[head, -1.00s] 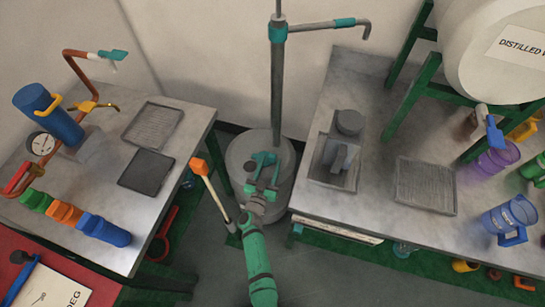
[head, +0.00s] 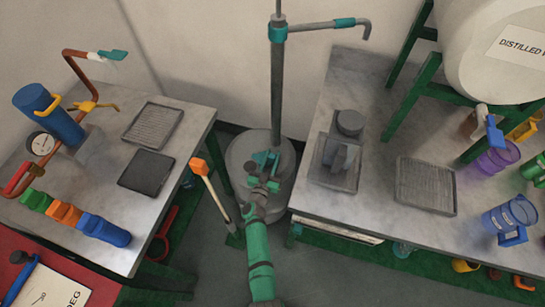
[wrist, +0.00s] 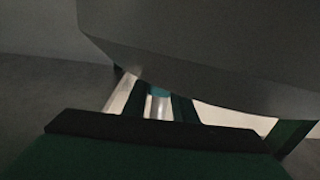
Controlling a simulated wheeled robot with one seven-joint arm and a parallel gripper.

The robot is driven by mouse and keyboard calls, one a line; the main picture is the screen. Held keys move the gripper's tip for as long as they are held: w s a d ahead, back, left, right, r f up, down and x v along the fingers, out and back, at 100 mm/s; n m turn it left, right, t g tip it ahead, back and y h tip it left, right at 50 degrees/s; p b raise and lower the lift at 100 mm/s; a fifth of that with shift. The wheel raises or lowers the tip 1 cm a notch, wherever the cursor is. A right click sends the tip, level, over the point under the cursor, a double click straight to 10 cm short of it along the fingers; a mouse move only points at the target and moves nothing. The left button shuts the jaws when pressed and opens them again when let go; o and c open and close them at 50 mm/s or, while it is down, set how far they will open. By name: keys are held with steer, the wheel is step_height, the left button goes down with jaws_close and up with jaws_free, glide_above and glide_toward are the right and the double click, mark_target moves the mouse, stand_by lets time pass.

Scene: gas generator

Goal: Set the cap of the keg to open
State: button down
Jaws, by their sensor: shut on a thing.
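The keg (head: 240,152) is a grey cylinder on the floor between the two tables. A tall pump pipe (head: 277,90) with teal fittings rises at its back. My gripper (head: 264,163) is over the keg's top and is shut on a small part there, apparently the cap. The gripper hides most of that part, and I cannot tell how far the cap is turned. In the wrist view a green and dark edge, likely my gripper's, fills the bottom, and a large dark grey surface covers the top. The cap cannot be made out there.
A stick with an orange end (head: 198,166) leans left of the keg. The left table (head: 190,125) holds copper piping, trays and colored blocks.

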steer(key=shift+s+a, duration=0.15)
steer(key=shift+s, duration=0.3)
steer(key=c, duration=1.4)
jaws_free()
steer(key=shift+c, duration=0.2)
steer(key=v, duration=1)
steer(key=shift+s, duration=0.35)
steer(key=shift+a, duration=0.1)
